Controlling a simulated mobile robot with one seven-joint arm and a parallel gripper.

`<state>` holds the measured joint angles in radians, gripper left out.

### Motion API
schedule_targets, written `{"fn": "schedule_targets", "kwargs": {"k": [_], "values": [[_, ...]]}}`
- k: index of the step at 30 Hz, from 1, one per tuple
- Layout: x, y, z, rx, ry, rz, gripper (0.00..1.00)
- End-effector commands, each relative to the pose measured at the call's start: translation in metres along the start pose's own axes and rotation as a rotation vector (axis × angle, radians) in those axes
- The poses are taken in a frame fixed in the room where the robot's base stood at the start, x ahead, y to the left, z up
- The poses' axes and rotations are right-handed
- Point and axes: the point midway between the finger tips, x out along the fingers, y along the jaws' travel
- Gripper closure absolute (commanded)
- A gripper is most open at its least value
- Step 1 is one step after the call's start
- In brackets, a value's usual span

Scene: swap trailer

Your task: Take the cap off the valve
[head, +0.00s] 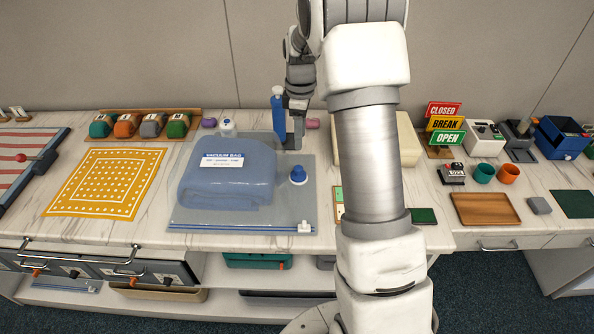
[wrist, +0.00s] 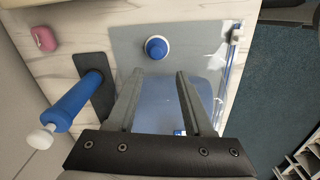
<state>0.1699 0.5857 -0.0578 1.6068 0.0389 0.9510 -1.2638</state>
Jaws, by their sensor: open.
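A clear vacuum bag (head: 185,218) lies flat on the counter with a folded blue item inside and a white label reading VACUUM BAG. Its valve with a blue cap (head: 298,174) sits at the bag's right side; the cap is on the white valve base. The blue cap also shows in the wrist view (wrist: 156,48), beyond the fingertips. My gripper (head: 292,140) is above the bag's back edge, apart from the cap. In the wrist view my gripper (wrist: 158,75) has its two fingers spread with nothing between them.
A blue hand pump (head: 278,112) stands behind the bag, close to my gripper; it also shows in the wrist view (wrist: 76,103). A pink block (head: 312,123) lies near it. A yellow patterned cloth (head: 108,182) lies to the left. A white slider (head: 304,228) sits on the bag's front edge.

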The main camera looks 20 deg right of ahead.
Motion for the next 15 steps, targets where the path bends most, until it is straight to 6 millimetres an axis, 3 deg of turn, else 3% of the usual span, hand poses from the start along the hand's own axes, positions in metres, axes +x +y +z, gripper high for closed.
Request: {"fn": "schedule_targets", "kwargs": {"k": [7, 15], "values": [[0.054, -0.001, 0.000, 0.001, -0.002, -0.003, 0.48], [0.078, 0.000, -0.001, 0.001, 0.000, 0.000, 0.48]]}}
